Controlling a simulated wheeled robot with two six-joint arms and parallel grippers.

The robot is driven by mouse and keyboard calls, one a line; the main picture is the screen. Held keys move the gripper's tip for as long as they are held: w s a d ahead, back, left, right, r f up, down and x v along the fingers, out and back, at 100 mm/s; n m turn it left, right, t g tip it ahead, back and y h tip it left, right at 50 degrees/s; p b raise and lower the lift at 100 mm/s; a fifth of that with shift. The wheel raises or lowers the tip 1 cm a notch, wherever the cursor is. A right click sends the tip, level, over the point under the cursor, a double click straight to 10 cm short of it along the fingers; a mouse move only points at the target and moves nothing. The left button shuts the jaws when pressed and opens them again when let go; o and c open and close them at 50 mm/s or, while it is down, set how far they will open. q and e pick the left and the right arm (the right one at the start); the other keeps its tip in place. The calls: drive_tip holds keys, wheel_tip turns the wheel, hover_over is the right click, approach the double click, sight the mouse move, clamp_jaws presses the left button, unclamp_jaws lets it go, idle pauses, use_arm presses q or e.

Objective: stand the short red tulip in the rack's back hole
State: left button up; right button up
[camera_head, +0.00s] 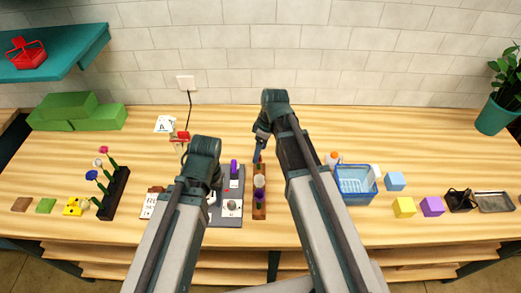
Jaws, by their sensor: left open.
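A narrow brown rack (259,212) stands mid-table, running front to back. A white bloom (259,181) and a dark purple one (258,197) show along it. A small red spot (257,159) shows at its back end; I cannot tell whether it is the short red tulip. My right gripper (258,153) points down just above that back end; its fingers are too small to read. My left gripper (214,190) is open, over the left edge of a grey tray (230,218), partly hidden by its own arm.
A black rack (117,192) with blue, white and pink flowers stands at left. A blue basket (356,197), coloured cubes (404,207) and a metal tray (495,202) are at right. A small red object (181,135) stands behind my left arm.

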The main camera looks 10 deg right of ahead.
drive_tip(key=shift+r, duration=0.2)
wheel_tip(320, 180, up, 6)
drive_tip(key=d+p, duration=0.1)
drive_tip(key=p, duration=0.5)
idle(1.0)
drive_tip(key=shift+s, duration=0.1)
drive_tip(key=o, duration=0.4)
drive_tip(key=shift+c, duration=0.2)
drive_tip(key=shift+s, duration=0.1)
